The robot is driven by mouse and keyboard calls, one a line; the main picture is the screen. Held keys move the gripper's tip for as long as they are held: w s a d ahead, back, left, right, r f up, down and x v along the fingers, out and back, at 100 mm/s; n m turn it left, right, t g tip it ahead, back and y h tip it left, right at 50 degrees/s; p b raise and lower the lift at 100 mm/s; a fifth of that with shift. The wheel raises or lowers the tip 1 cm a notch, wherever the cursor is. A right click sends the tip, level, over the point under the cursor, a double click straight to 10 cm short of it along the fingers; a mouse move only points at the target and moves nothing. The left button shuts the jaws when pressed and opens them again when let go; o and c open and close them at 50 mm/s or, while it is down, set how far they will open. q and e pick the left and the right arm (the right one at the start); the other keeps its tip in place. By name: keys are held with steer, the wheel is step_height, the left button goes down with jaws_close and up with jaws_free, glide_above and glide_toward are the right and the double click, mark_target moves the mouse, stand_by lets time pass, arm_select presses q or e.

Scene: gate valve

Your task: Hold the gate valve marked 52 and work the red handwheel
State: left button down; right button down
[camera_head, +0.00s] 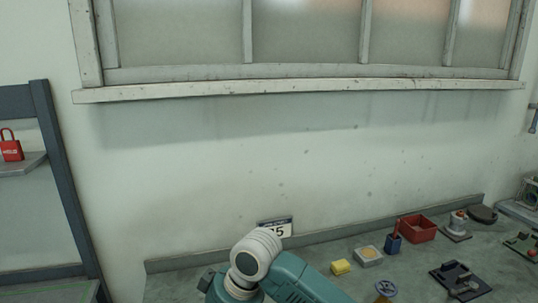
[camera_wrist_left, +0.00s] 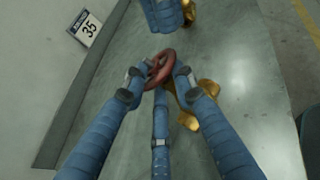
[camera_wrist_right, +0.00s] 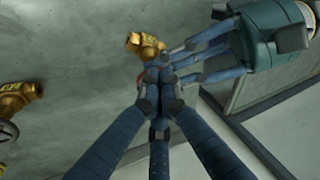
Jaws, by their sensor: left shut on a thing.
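My left gripper (camera_wrist_left: 156,75) is shut on the red handwheel (camera_wrist_left: 163,62), whose rim lies between its fingertips. Brass parts of a valve (camera_wrist_left: 208,92) show beneath and beside the wheel. My right gripper (camera_wrist_right: 158,88) is close by, its fingers near together beside a brass valve body (camera_wrist_right: 146,44). Whether they grip it is hidden by the crossing fingers. The right gripper also shows at the top of the left wrist view (camera_wrist_left: 166,14), next to more brass. No 52 mark is readable. Neither gripper's fingers show in the head view.
Another brass valve (camera_wrist_right: 18,98) with a grey handwheel (camera_wrist_right: 6,130) stands to the left in the right wrist view. A 35 sign (camera_wrist_left: 86,29) is on the wall.

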steer(key=shift+w+d+r, duration=0.1)
steer(key=shift+w+r, duration=0.2)
steer(key=shift+r, duration=0.4)
steer(key=shift+w+r, duration=0.25)
steer(key=shift+r, duration=0.4)
steer(key=w+d, duration=0.3)
step_height(320, 180, down, 7)
steer(key=s, duration=0.2)
steer(key=shift+s, duration=0.2)
steer(key=shift+r, duration=0.1)
steer(key=shift+w+a, duration=0.1)
steer(key=shift+a, duration=0.55)
steer(key=shift+s+a+r, duration=0.1)
steer(key=shift+s+a, duration=0.1)
steer(key=shift+s, duration=0.05)
stand_by(0.5)
steer(key=shift+s+a+r, duration=0.15)
steer(key=shift+s+a, duration=0.35)
steer(key=shift+s, duration=0.25)
